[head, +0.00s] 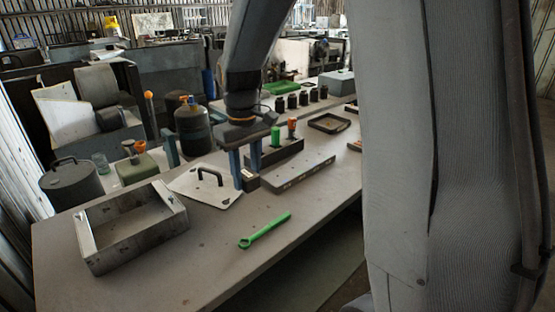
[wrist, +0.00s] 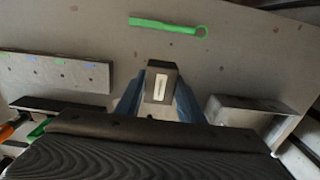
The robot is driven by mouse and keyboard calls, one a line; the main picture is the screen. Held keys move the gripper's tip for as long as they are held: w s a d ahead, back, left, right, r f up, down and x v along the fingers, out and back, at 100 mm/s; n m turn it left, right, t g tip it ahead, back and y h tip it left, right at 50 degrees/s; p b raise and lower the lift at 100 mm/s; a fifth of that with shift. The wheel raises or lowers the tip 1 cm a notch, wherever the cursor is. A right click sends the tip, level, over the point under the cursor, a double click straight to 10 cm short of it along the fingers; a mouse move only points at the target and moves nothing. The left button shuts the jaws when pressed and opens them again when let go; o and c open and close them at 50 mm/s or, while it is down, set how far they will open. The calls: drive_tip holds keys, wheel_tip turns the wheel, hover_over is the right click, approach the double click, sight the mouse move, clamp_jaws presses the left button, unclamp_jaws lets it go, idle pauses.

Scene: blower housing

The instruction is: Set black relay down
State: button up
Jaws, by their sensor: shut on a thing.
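The black relay (head: 251,184) is a small dark block with a pale label. It also shows in the wrist view (wrist: 161,82), between two blue fingers. My gripper (head: 245,176) points down over the middle of the table and is shut on the relay. In the wrist view my gripper (wrist: 158,97) has a finger on either side of it. The relay is beside the lid with a black handle (head: 218,198) and the near end of a long grey strip (head: 300,174). I cannot tell whether its underside touches the table.
An open metal box (head: 95,262) stands at the table's front left. A green wrench (head: 266,230) lies on the table to the right of the box. A dark holder (head: 285,151) with green and orange items stands behind the strip. Bare tabletop (head: 215,255) surrounds the wrench.

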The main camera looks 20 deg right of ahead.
sight(249, 214)
drive_tip(key=shift+w+f, duration=0.15)
drive_tip(key=shift+w, duration=0.1)
wheel_tip(249, 214, down, 10)
drive_tip(key=shift+r+p, duration=0.25)
drive_tip(key=shift+p, duration=0.7)
drive_tip(key=shift+f, duration=0.2)
drive_tip(key=o, duration=1.1)
drive_tip(key=shift+r, duration=0.1)
